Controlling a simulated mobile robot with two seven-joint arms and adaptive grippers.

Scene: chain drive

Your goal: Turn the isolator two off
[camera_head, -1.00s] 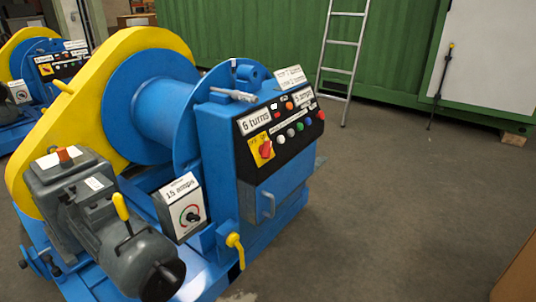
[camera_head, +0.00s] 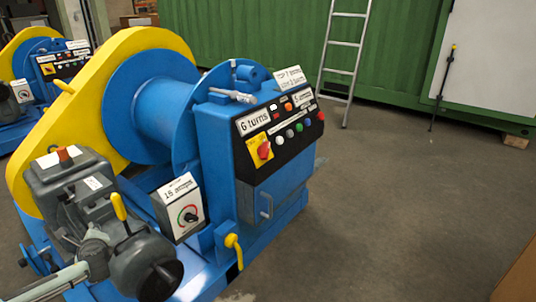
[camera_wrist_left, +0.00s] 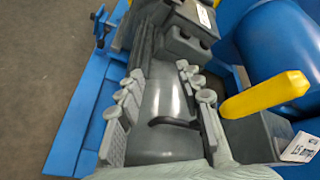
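A red rotary isolator knob on a yellow plate (camera_head: 262,150) is on the black sloping panel of the near blue winch. A similar red knob on a yellow plate (camera_head: 46,68) is on the second winch at the far left. I cannot read which one is number two. My left gripper (camera_head: 97,250) is at the lower left, over the near winch's grey motor (camera_head: 145,265), away from both knobs. My right gripper is out of view.
A yellow lever (camera_head: 119,207) stands up from the motor close to my left gripper; it also shows in the wrist view (camera_wrist_left: 265,95). A dial box (camera_head: 184,212) and a yellow handle (camera_head: 234,245) are to the right. A ladder (camera_head: 345,60) leans behind.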

